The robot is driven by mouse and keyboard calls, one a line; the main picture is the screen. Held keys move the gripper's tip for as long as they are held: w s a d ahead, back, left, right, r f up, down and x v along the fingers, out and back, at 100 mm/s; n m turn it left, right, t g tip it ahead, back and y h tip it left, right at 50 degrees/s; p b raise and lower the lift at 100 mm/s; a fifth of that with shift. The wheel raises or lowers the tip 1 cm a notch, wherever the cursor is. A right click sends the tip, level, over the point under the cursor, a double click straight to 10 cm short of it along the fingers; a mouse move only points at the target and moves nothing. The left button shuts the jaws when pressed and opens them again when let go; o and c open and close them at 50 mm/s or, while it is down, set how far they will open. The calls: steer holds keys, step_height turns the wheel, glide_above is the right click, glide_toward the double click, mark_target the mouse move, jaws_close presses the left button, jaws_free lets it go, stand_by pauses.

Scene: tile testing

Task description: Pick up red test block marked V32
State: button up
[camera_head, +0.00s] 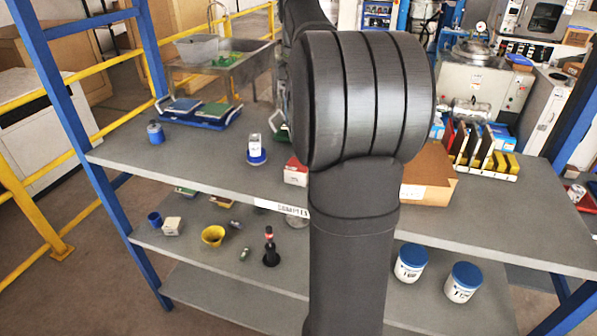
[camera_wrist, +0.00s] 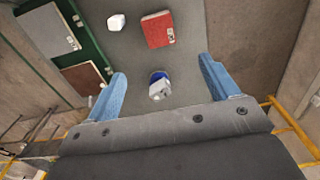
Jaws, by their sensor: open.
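A red block (camera_wrist: 157,30) with a small white label lies on the grey surface, ahead of my gripper in the wrist view. The marking on its label is too small to read. What looks like the same red block (camera_head: 295,172) shows in the head view on the upper shelf, partly hidden by my arm. My gripper (camera_wrist: 163,76) is open in the wrist view, with its two blue fingers wide apart and nothing held. The block lies beyond the fingertips. In the head view my arm hides the gripper.
A blue and white jar (camera_wrist: 159,86) shows between the fingers; a similar jar (camera_head: 257,150) stands on the upper shelf (camera_head: 212,160). A white object (camera_wrist: 116,22) and a green-edged tray (camera_wrist: 90,42) lie left of the block. A cardboard box (camera_head: 428,180) stands right of my arm.

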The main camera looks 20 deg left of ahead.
step_height(320, 180, down, 17)
steer(key=shift+w+f, duration=0.1)
steer(key=shift+f, duration=0.05)
steer(key=c, duration=1.3)
